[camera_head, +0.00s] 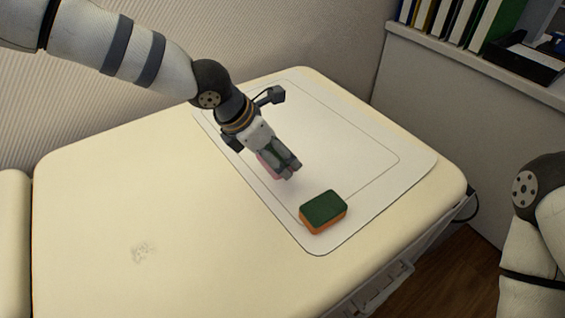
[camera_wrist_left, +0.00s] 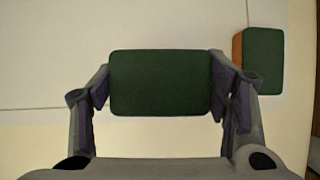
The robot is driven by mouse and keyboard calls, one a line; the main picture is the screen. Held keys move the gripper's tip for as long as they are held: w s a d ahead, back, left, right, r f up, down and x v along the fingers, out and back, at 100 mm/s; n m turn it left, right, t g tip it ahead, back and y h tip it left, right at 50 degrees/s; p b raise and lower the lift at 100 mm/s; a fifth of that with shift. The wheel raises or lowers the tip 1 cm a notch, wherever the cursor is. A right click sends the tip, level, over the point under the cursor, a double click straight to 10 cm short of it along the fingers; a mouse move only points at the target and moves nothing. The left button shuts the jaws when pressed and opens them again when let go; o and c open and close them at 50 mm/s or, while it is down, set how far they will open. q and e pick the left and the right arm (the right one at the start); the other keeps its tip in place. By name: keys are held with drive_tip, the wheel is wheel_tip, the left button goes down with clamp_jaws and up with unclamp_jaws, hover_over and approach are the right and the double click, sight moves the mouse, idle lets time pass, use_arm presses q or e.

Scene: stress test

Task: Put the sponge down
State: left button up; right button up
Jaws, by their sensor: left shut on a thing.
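My left gripper (camera_head: 286,173) is shut on a sponge with a green face. In the left wrist view, the held sponge (camera_wrist_left: 160,82) spans the gap between both fingers, green side facing the camera. It is over the white mat (camera_head: 370,195); whether it touches the mat I cannot tell. A second sponge (camera_head: 323,210), green on top and orange below, lies on the mat's near part. It also shows in the left wrist view (camera_wrist_left: 262,62), right of the gripper, apart from the held sponge.
The cream padded table (camera_head: 110,200) is mostly bare, with a small smudge (camera_head: 142,252) at its lower left. A shelf with binders (camera_head: 450,18) and a black tray (camera_head: 522,58) stands at the upper right.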

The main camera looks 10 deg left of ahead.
use_arm(q)
drive_tip(key=shift+w+d+f, duration=0.15)
drive_tip(key=shift+w+f, duration=0.5)
drive_tip(key=shift+f, duration=0.2)
drive_tip(key=f, duration=0.3)
drive_tip(key=shift+w+d+f, duration=0.1)
drive_tip(key=shift+w+f, duration=0.15)
drive_tip(key=shift+w, duration=0.15)
use_arm(e)
drive_tip(key=shift+s+f, duration=0.4)
drive_tip(key=shift+f, duration=0.05)
use_arm(q)
drive_tip(key=shift+f, duration=0.2)
drive_tip(key=o, duration=1.1)
drive_tip(key=shift+r, duration=0.1)
